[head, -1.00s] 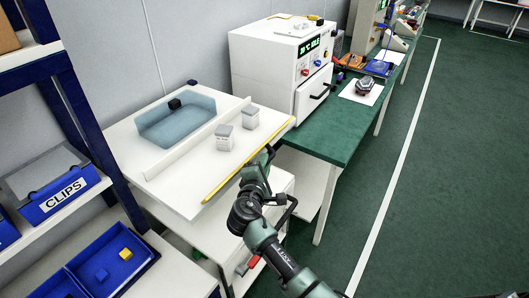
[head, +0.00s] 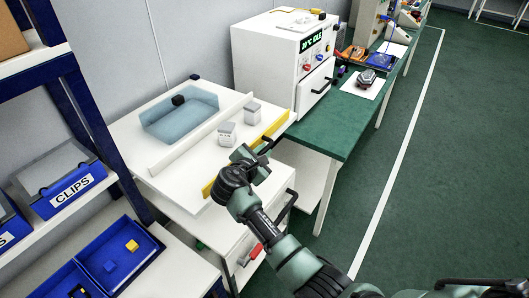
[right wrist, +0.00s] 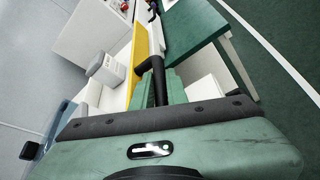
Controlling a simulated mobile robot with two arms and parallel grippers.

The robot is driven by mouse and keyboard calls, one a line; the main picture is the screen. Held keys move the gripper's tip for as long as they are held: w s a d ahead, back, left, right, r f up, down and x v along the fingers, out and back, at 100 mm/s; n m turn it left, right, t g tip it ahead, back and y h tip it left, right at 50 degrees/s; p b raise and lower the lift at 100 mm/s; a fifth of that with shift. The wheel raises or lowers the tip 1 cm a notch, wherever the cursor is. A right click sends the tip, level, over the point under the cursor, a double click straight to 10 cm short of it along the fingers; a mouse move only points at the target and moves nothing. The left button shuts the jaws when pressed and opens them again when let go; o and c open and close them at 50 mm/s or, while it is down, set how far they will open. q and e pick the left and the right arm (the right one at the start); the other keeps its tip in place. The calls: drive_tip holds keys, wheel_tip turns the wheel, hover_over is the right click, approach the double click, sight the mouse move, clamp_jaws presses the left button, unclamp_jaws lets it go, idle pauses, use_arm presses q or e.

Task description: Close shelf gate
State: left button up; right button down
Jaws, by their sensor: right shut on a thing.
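The shelf gate is a long yellow strip (head: 274,126) along the front edge of the white shelf top (head: 170,195). It stands raised, showing a broad yellow face, and also shows in the right wrist view (right wrist: 147,48). My right gripper (head: 263,150) is at the middle of the gate and hides part of it. In the right wrist view its green fingers (right wrist: 162,85) are shut around a dark bar (right wrist: 158,66) beside the gate. My left gripper is not in view.
Two white-grey boxes (head: 227,134) and (head: 252,113) stand behind the gate. A bluish clear tray (head: 160,130) with a black cube (head: 178,100) lies farther back. A white oven-like machine (head: 285,60) stands on the green bench at right. A blue rack (head: 100,130) is at left. The floor at right is clear.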

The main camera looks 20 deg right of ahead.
drive_tip(key=shift+a, duration=0.15)
drive_tip(key=c, duration=1.7)
unclamp_jaws()
drive_tip(key=shift+a, duration=0.1)
